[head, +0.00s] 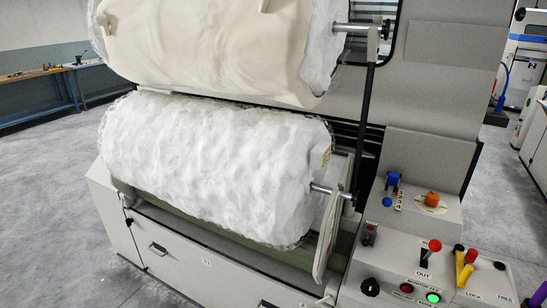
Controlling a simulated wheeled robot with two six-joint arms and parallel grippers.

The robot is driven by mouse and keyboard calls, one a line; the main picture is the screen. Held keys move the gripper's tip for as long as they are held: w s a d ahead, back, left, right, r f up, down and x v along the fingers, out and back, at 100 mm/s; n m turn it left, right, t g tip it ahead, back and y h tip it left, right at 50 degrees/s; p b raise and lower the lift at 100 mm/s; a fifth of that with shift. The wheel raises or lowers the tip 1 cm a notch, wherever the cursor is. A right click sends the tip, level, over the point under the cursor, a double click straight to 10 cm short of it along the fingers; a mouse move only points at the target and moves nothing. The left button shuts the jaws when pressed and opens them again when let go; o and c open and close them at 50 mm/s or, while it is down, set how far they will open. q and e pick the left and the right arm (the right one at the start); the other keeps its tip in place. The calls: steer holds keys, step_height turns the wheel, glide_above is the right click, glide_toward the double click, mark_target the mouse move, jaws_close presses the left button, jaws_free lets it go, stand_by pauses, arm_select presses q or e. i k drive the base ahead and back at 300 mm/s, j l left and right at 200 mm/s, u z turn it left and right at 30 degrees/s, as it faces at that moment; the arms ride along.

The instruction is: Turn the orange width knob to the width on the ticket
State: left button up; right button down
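The orange knob (431,199) sits on a pale round dial plate (421,208) on the upper ledge of the machine's control panel at right. Its pointer and the dial marks are too small to read. A small yellowish tag (326,157) shows at the right end of the lower white roll (215,160); it may be the ticket, but no writing on it can be read. Neither of my grippers is in view, and nothing touches the knob.
A cream-covered roll (210,45) hangs above.

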mark_target(432, 199)
steer(key=l+u, duration=0.2)
steer(key=l, duration=0.2)
steer(key=l+u, duration=0.2)
steer(key=l, duration=0.2)
steer(key=k+l+u, duration=0.2)
steer(key=l, duration=0.2)
steer(key=l+u, duration=0.2)
steer(key=l, duration=0.2)
steer(key=k+l+u, duration=0.2)
steer(key=l, duration=0.2)
